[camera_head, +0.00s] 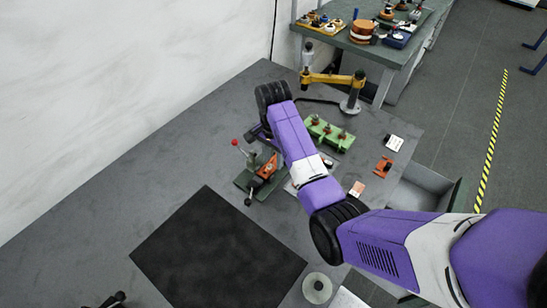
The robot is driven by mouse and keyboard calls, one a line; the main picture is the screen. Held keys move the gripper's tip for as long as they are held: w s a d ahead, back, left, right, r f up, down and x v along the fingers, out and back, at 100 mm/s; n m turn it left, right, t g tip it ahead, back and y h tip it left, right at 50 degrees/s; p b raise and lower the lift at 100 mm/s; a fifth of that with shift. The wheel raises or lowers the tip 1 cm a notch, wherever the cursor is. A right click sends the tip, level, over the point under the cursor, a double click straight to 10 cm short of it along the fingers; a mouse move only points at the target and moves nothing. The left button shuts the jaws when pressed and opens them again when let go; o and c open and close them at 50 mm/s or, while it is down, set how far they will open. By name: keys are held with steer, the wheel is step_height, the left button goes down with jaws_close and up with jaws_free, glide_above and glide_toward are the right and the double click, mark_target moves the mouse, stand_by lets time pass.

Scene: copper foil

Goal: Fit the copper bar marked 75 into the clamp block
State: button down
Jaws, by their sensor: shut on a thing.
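My gripper (258,132) shows only as a dark part beside my purple forearm, left of the green rack. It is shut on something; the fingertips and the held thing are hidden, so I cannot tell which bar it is. Just below it stands a fixture on a green base (243,182), with a red-knobbed lever (236,143) and an orange-copper piece (268,166). I cannot tell whether this fixture is the clamp block, or whether that piece touches my gripper. No 75 mark is readable.
A green rack (340,140) with several dark-topped posts stands right of my forearm. A yellow jointed arm (330,78) stands behind it. A small orange block (383,165) and a white card (394,143) lie at right. A black mat (215,255) covers clear room in front.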

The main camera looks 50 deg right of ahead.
steer(key=c, duration=1.3)
jaws_free()
steer(key=shift+o, duration=0.2)
steer(key=shift+r, duration=0.1)
steer(key=shift+r, duration=1.4)
steer(key=o, duration=0.6)
